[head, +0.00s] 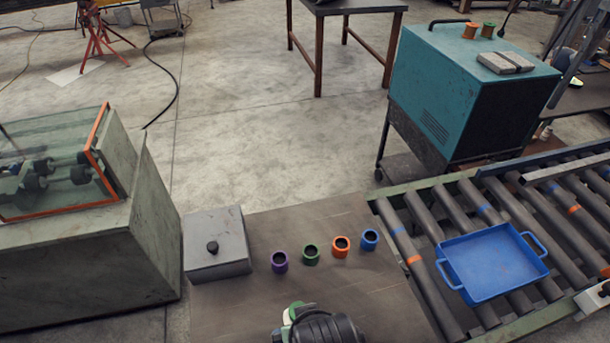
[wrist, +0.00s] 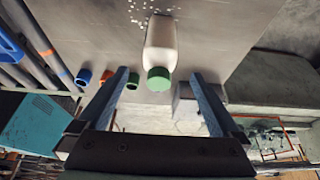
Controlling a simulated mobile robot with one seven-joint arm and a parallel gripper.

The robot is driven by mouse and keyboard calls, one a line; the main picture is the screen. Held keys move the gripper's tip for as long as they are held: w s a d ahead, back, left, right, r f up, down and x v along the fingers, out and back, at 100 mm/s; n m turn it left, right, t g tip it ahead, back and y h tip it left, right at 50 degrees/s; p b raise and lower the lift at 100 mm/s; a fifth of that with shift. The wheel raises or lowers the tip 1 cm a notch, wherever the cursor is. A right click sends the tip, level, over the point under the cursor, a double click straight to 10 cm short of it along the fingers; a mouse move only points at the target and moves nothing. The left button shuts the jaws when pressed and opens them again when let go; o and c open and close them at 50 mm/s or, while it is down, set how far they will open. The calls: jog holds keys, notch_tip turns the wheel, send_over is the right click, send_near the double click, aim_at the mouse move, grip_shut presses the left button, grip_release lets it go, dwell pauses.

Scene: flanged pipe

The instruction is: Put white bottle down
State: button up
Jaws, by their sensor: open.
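The white bottle (wrist: 161,45) with a green cap (wrist: 158,78) shows in the wrist view, which sees the scene upside down. The bottle looks upright over the brown tabletop (wrist: 225,30); its base seems to be on it. My gripper (wrist: 162,75) is open, one finger on each side of the cap, with visible gaps between fingers and bottle. In the head view my arm hides most of the bottle, and only a bit of white (head: 287,319) and green shows beside it.
Purple (head: 279,262), green (head: 311,254), orange (head: 341,246) and blue (head: 369,239) cups stand in a row on the table. A grey box (head: 217,250) is at left. A blue tray (head: 492,265) sits on the roller conveyor. White pellets (wrist: 150,8) lie near the bottle.

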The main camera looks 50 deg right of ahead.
jog(key=shift+s+a+r, duration=0.1)
jog(key=shift+s+r, duration=0.05)
jog(key=shift+r, duration=0.2)
